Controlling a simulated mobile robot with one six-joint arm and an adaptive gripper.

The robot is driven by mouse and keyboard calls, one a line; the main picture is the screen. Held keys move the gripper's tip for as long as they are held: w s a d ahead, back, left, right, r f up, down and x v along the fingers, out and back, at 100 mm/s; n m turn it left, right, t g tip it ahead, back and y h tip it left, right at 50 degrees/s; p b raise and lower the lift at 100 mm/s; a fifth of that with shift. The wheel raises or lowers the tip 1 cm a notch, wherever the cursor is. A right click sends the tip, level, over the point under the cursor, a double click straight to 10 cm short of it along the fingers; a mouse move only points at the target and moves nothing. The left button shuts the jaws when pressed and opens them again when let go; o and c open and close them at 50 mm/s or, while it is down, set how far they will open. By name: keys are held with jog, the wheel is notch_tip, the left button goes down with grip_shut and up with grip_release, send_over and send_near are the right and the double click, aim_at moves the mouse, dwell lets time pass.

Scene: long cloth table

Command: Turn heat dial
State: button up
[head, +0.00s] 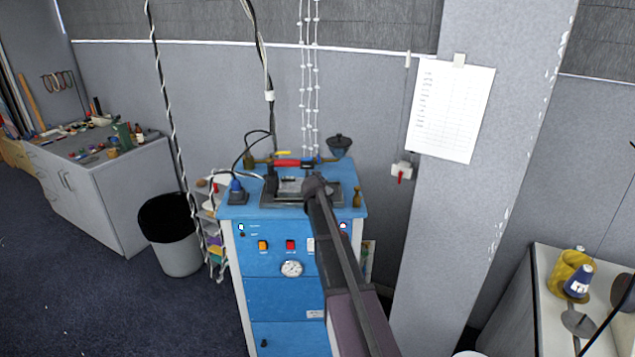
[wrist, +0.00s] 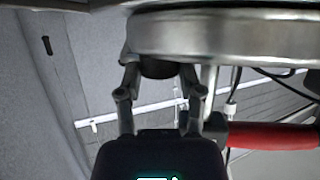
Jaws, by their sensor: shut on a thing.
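In the wrist view my gripper (wrist: 160,78) has its two fingers closed on either side of a dark round knob (wrist: 160,66), which seems to be the heat dial. The knob sits right by the edge of a shiny metal round plate (wrist: 235,37). Its markings do not show. In the head view my gripper (head: 318,186) is at the top of a blue cabinet (head: 281,296), by a dark appliance (head: 283,198) on it. The dial is hidden there behind my arm.
A red bar (head: 288,163) and a dark funnel-like cup (head: 339,145) are at the cabinet's back. A blue-topped object (head: 236,188) stands left and a small brown bottle (head: 357,197) right. Cables hang at the left. A pillar (head: 470,200) rises at right.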

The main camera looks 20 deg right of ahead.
dwell(0.4)
jog(key=o, duration=1.1)
jog(key=shift+f, duration=0.1)
jog(key=shift+o, duration=0.2)
